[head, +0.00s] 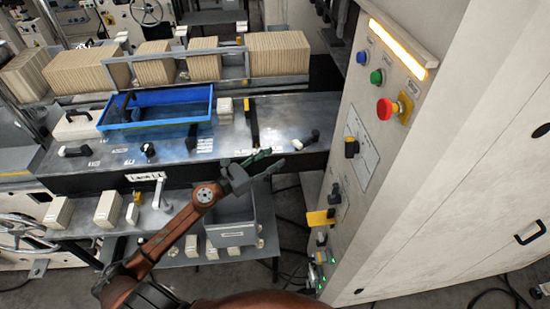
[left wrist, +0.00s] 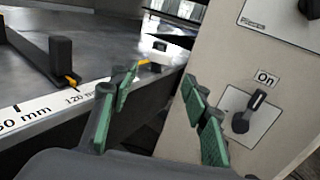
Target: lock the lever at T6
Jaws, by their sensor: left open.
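No T6 label is readable, so I cannot tell which lever is at T6. A small black-handled lever (head: 306,140) lies on the right end of the steel bench, and another black-handled lever (head: 76,150) is at its left. My left gripper (head: 272,162) is at the bench's front edge, below and left of the right-hand lever, with its fingers apart and empty. In the left wrist view the green-padded fingers of the left gripper (left wrist: 158,88) are spread, with a black rotary switch (left wrist: 243,115) marked On to their right. My right gripper does not show.
The cabinet (head: 440,160) closes off the right side, with a red emergency button (head: 386,109) and a yellow tag (head: 318,217). A blue tray (head: 158,123) sits on the bench (head: 110,180). A grey bin (head: 232,222) is below the gripper. A scale (left wrist: 55,112) runs along the bench edge.

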